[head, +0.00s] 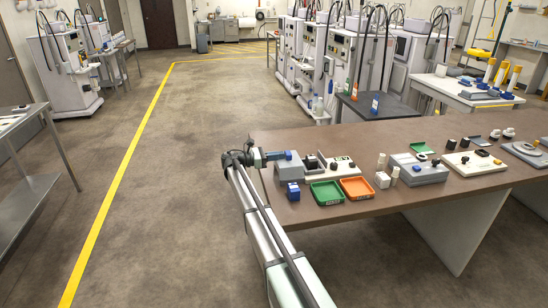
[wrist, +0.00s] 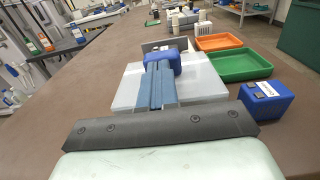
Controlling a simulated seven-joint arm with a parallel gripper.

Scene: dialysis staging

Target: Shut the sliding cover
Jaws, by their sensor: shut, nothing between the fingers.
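The pale grey sliding cover (wrist: 202,82) lies flat on its unit in the wrist view, with a blue block (wrist: 178,62) like a handle at its far end. Beyond it, a grey-walled box part (wrist: 150,46) looks open at the top. The grey unit also shows in the head view (head: 287,171), at the near left of the table. My gripper (wrist: 157,66) has blue-grey fingers closed together, reaching over the cover to the blue block. They hide part of both, and I cannot tell whether they touch the block. In the head view my gripper (head: 290,155) is above the unit.
A loose blue block (wrist: 265,102) is close on the right in the wrist view. A green tray (head: 327,193) and an orange tray (head: 356,188) are beyond it. Several devices and small containers stand farther along the brown table (head: 430,205). The floor left of the table is clear.

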